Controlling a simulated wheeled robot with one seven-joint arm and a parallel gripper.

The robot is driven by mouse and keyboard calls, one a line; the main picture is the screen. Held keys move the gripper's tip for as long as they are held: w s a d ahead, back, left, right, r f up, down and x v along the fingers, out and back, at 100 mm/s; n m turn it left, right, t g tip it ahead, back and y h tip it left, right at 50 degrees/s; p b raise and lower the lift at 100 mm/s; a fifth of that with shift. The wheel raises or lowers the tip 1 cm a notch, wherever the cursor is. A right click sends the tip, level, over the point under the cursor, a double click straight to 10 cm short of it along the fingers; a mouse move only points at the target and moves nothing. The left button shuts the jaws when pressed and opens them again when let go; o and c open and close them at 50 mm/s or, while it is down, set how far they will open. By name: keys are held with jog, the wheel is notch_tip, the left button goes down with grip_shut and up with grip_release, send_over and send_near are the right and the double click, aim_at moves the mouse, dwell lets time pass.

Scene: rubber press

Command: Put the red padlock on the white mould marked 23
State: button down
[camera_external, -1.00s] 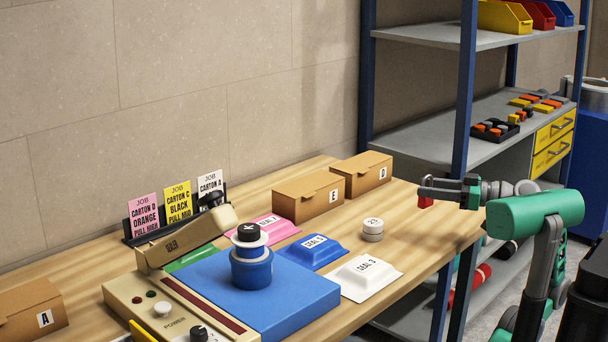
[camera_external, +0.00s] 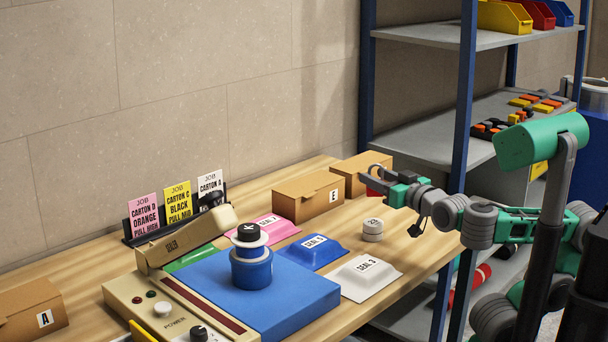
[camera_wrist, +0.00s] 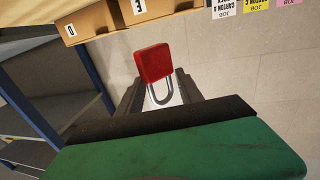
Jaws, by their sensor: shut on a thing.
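My gripper (camera_external: 374,180) is shut on the red padlock (camera_wrist: 153,63), which shows clearly in the wrist view with its metal shackle between the fingers. In the external view the padlock (camera_external: 376,187) is partly hidden behind the gripper, near the carton at the back of the bench.
Cartons (camera_external: 308,196) stand along the back of the bench near my gripper. A blue press plate (camera_external: 300,300) is further left. A shelf rack (camera_external: 463,120) stands behind my arm.

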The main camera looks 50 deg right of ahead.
jog(key=shift+f+b, duration=1.05)
jog(key=shift+f, duration=2.55)
jog(key=c, duration=0.8)
grip_release()
jog(key=shift+o, duration=0.2)
jog(key=shift+r, duration=0.1)
jog(key=shift+r+p, duration=0.15)
jog(key=shift+p, duration=0.15)
jog(key=shift+s+a, duration=0.3)
jog(key=shift+s, duration=0.2)
jog(key=shift+s+a, duration=0.15)
jog(key=shift+s, duration=0.65)
notch_tip(320, 180, up, 7)
jog(key=p, duration=0.2)
jog(key=shift+s, duration=0.25)
